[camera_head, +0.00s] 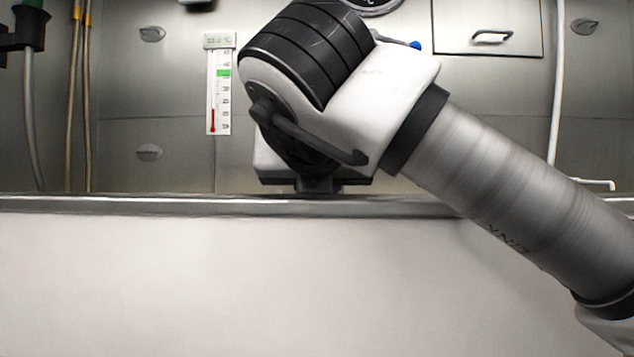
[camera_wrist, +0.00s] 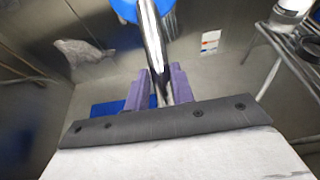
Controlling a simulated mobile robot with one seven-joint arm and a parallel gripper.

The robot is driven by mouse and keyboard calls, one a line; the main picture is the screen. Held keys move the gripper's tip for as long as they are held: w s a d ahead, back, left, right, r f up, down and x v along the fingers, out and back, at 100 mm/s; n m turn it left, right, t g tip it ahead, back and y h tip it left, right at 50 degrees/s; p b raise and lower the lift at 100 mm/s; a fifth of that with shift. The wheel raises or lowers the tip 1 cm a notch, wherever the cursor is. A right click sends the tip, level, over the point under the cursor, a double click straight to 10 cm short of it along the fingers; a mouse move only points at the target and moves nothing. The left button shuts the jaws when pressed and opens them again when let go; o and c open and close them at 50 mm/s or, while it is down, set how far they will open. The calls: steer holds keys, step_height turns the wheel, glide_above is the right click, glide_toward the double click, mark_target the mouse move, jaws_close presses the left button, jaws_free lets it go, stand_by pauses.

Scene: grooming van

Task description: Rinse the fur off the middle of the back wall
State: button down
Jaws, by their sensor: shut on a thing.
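My gripper (camera_wrist: 158,90) shows in the wrist view, its purple fingers closed on either side of a chrome tube. This tube (camera_wrist: 152,45) has a blue part (camera_wrist: 126,8) at its far end and looks like a spray handle. A pale grey, ragged patch (camera_wrist: 84,54), which may be fur, shows left of the tube against a dull metal surface, apart from the gripper. In the head view my arm covers the centre of the back wall (camera_head: 180,110), and the fingers are hidden. A small blue tip (camera_head: 416,45) pokes out beside my wrist. I see no clear water jet.
A metal rim (camera_head: 120,204) runs above a pale panel in front. A thermometer strip (camera_head: 218,92) hangs on the wall, left of my arm. Yellow hoses (camera_head: 74,100) hang at the left, and a white pipe (camera_head: 557,80) stands at the right. A metal frame (camera_wrist: 290,55) is at the wrist view's right.

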steer(key=shift+a, duration=0.6)
steer(key=shift+d, duration=0.2)
steer(key=shift+d, duration=0.45)
steer(key=d+r+p, duration=0.3)
steer(key=d+r, duration=0.1)
steer(key=d, duration=0.3)
steer(key=f+b, duration=0.2)
steer(key=f, duration=0.1)
steer(key=f+b, duration=0.2)
steer(key=shift+d+f, duration=0.25)
